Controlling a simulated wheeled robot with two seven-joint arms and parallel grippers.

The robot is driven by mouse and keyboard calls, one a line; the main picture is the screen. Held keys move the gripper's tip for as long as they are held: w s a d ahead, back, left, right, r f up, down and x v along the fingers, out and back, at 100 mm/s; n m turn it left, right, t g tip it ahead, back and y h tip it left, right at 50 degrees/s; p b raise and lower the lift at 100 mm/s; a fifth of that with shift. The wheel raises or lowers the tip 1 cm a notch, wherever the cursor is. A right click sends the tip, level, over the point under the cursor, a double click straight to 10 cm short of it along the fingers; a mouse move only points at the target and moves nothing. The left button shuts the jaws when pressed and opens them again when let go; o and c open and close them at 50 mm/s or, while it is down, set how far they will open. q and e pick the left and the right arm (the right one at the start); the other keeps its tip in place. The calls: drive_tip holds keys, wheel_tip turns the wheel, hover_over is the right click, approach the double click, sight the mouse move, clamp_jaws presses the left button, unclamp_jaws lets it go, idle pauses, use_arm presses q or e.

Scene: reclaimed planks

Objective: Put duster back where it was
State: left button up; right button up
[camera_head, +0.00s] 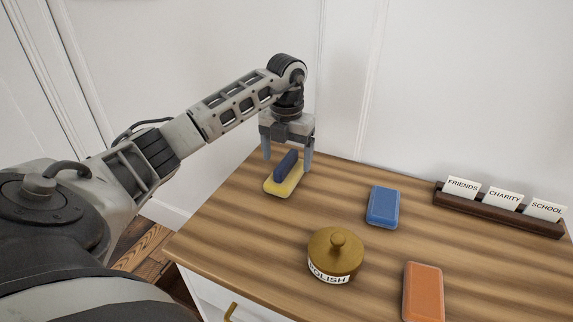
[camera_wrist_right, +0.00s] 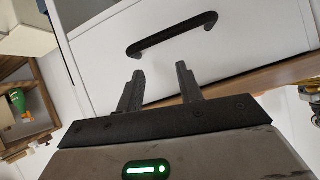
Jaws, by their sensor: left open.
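The duster (camera_head: 284,180), a yellow pad with a dark blue handle on top, lies on the wooden top near its far left corner. My left gripper (camera_head: 288,157) is open directly above it. Its fingers point down on either side of the handle, and I cannot tell whether they touch it. My right gripper (camera_wrist_right: 158,82) shows in the right wrist view, with its two fingers apart and nothing between them. It faces a white drawer front with a dark handle (camera_wrist_right: 172,37).
A blue block (camera_head: 383,207), a brass pot (camera_head: 335,250) labelled POLISH and an orange block (camera_head: 423,291) stand on the wooden top (camera_head: 235,222). A dark rack (camera_head: 497,212) holds cards reading FRIENDS, CHARITY and SCHOOL at the back right. A white wall rises behind.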

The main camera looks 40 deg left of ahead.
sight(287, 159)
use_arm(q)
wheel_tip(287, 159, up, 9)
drive_tip(key=shift+f, duration=0.15)
idle(0.5)
